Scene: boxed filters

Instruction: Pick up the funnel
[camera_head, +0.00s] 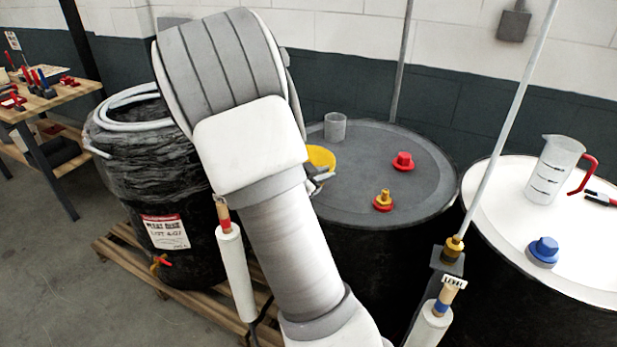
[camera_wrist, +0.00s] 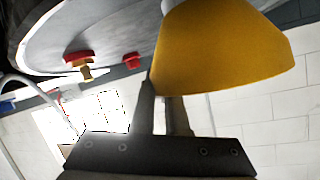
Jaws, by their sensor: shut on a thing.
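The yellow funnel (camera_head: 321,158) shows in the head view just right of my arm, over the left part of the grey drum top; my arm hides part of it. In the wrist view the funnel (camera_wrist: 225,50) is large at upper right, its wide side turned toward the bottom of the picture. My gripper (camera_wrist: 160,90) is shut on the funnel's edge, its fingers meeting the lower left of the funnel. In the head view only a bit of my gripper (camera_head: 318,180) shows beside it. I cannot tell whether the funnel touches the drum top.
On the grey drum (camera_head: 375,215) stand a clear cup (camera_head: 335,127), a red cap (camera_head: 403,161) and a red-and-yellow fitting (camera_head: 383,200). The white-topped drum (camera_head: 500,225) at right holds a jug (camera_head: 553,170) and blue cap (camera_head: 543,250). A wrapped drum (camera_head: 150,175) stands left.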

